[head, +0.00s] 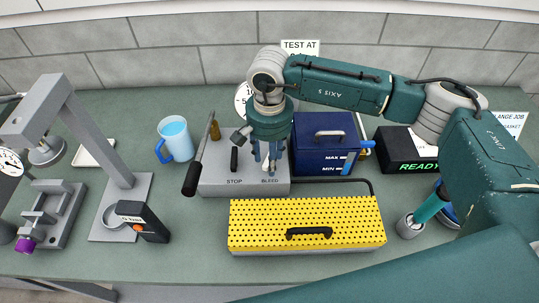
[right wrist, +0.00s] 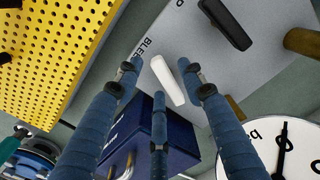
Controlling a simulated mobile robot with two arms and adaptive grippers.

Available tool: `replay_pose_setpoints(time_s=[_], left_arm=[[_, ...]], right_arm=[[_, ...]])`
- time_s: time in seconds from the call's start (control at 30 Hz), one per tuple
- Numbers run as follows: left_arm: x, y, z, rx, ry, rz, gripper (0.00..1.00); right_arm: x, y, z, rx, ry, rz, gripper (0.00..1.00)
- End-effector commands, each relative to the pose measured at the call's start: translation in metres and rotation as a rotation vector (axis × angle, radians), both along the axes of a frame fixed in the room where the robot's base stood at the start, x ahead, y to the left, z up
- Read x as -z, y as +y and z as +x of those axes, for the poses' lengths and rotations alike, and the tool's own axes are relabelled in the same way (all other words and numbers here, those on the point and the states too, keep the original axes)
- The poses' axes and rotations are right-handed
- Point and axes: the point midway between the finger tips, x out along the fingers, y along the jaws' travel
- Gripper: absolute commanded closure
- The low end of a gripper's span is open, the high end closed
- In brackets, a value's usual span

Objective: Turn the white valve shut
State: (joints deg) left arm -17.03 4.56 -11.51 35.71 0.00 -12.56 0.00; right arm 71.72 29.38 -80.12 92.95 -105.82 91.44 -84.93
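The white valve handle (right wrist: 168,80) lies on the grey block near the word BLEED in the right wrist view. In the head view only a small white part of it (head: 266,167) shows between my fingers. My right gripper (head: 267,168) points down over it from above. Its three blue fingers (right wrist: 160,78) are spread, with the handle between them and gaps visible on its sides. I cannot tell whether any finger touches it. The grey block (head: 216,185) carries a second, black handle (head: 234,160) above the word STOP. My left gripper is not in view.
A yellow perforated cover (head: 305,215) with a black handle stands in front of the block. A blue box (head: 325,150) is close on the right. A long black-gripped lever (head: 191,179) and a blue mug (head: 176,140) are on the left. A dial (right wrist: 285,150) stands behind.

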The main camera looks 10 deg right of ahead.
Motion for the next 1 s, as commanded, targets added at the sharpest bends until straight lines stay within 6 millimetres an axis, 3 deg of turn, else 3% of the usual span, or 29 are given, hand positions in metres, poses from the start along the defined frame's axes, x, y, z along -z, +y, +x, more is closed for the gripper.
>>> replay_pose_setpoints(time_s=[0.03, 0.2, 0.23, 0.57, 1.0], left_arm=[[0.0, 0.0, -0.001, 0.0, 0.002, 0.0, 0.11], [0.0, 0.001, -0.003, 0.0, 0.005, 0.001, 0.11], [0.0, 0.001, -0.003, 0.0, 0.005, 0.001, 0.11], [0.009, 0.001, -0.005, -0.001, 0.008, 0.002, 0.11], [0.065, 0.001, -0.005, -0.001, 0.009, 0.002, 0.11]], right_arm=[[0.0, 0.0, 0.0, 0.0, 0.0, 0.0, 0.64], [-0.001, 0.0, 0.0, 0.0, 0.0, 0.0, 0.98], [-0.001, 0.0, 0.0, 0.0, 0.0, 0.0, 1.0], [0.001, 0.001, 0.0, 0.032, -0.001, 0.001, 1.0], [0.006, 0.006, 0.003, 0.335, -0.004, 0.004, 1.0]])
